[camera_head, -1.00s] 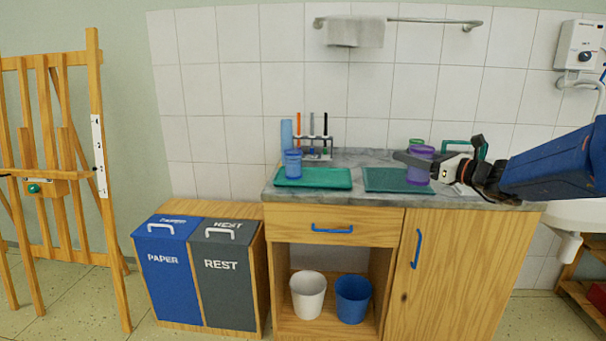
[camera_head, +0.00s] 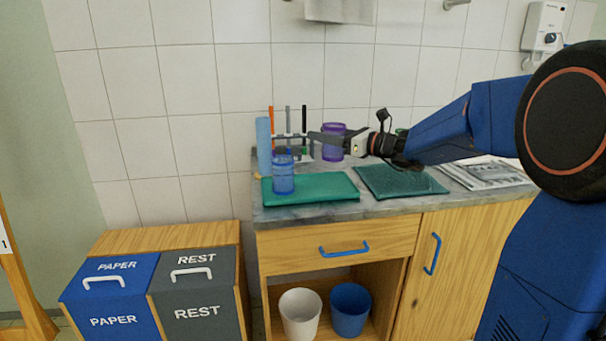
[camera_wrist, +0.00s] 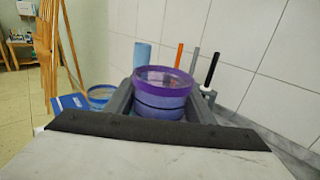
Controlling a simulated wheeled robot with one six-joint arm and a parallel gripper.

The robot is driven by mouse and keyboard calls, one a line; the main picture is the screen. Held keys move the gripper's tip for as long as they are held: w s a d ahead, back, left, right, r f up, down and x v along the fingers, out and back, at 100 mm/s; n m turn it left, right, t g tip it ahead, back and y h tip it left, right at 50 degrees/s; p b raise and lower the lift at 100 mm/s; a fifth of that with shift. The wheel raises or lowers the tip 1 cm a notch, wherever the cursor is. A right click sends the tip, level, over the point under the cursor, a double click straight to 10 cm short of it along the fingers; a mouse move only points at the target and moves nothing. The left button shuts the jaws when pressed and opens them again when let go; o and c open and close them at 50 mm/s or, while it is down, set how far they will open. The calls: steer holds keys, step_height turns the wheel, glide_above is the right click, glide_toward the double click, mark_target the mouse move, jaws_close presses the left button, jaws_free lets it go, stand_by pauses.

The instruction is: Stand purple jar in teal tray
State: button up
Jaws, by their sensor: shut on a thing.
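The purple jar (camera_head: 332,146) is held by my gripper (camera_head: 328,140), above the counter behind the trays. In the wrist view the purple jar (camera_wrist: 163,92) is upright between the two grey fingers of my gripper (camera_wrist: 160,105). The teal tray (camera_head: 312,188) lies at the left of the counter. A blue jar (camera_head: 283,176) stands on its left part, and its right part is bare. The held jar is apart from the tray, above and to the right of its back edge.
A darker green mat-like tray (camera_head: 400,181) lies to the right, with papers (camera_head: 487,174) beyond it. A blue cylinder (camera_head: 264,145) and a rack with upright tools (camera_head: 304,135) stand behind the teal tray. Bins (camera_head: 193,290) stand left of the counter.

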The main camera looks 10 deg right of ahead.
steer(key=shift+f, duration=4.35)
steer(key=shift+f, duration=0.1)
steer(key=o, duration=1.1)
steer(key=shift+c, duration=0.2)
